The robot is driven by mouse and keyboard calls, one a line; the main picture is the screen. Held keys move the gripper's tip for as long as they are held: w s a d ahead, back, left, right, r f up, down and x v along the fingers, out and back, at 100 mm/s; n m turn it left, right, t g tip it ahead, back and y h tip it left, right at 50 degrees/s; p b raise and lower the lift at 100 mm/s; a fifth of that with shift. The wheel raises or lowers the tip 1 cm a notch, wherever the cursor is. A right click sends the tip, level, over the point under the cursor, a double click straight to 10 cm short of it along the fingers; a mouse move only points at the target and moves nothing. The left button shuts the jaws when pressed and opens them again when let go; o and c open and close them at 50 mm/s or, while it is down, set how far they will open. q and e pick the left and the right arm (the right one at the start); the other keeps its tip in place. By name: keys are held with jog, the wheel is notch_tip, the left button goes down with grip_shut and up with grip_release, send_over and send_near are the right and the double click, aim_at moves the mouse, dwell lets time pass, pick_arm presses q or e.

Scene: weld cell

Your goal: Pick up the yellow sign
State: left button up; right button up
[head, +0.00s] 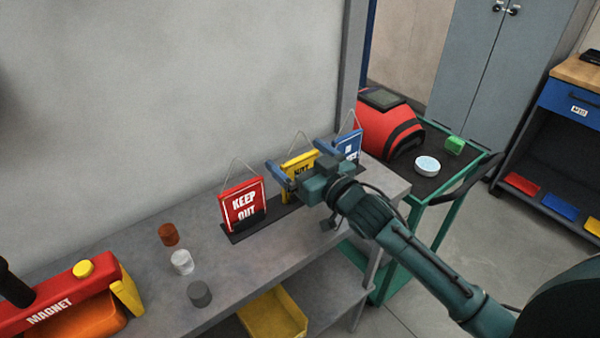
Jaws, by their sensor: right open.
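The yellow sign (298,163) stands upright in a dark holder strip (265,225) on the grey bench, with a hanging cord above it. It is between a red "KEEP OUT" sign (243,205) on its left and a blue sign (348,143) on its right. My right gripper (302,162) is open, with one finger near each side edge of the yellow sign. Its body hides the sign's lower part, and I cannot tell whether the fingers touch it. My left gripper is out of view.
Brown, clear and grey cylinders (200,294) stand on the bench (225,260). A yellow bin (272,315) sits on the shelf below. The wall is close behind.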

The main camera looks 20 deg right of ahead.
jog(key=shift+x, duration=0.95)
jog(key=shift+c, duration=0.2)
jog(key=c, duration=0.8)
jog(key=shift+c, duration=0.2)
notch_tip(320, 180, up, 10)
